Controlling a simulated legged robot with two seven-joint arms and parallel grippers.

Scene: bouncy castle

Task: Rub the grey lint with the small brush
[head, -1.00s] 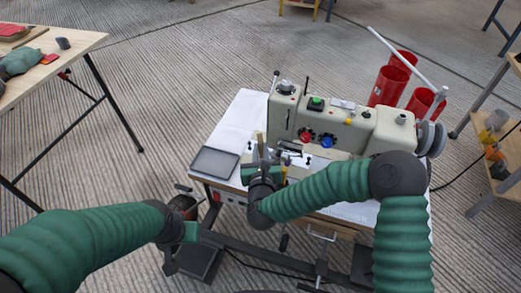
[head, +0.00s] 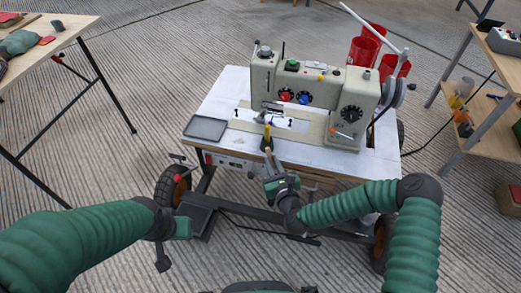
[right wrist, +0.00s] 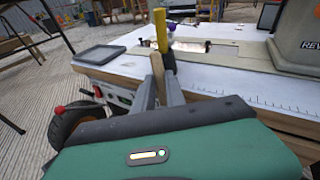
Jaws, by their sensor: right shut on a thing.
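My right gripper (head: 268,152) is shut on the small brush (head: 267,132), held upright at the table's front edge, before the sewing machine (head: 318,98). In the right wrist view the brush shows a yellow upper part (right wrist: 160,28) and a wooden strip (right wrist: 157,68) between the fingers. The brush stands apart from the machine's pale bed (head: 318,131). I cannot make out the grey lint; the area under the machine's head is dark and small. My left gripper (head: 163,260) hangs empty at the lower left, away from the table; its jaw gap is unclear.
A dark shallow tray (head: 205,128) lies on the white tabletop's left side. Red bins (head: 364,48) stand behind the machine. A wooden table (head: 72,38) is at the left, a shelf (head: 480,92) at the right. The wheeled cart's tyre (head: 172,187) shows below.

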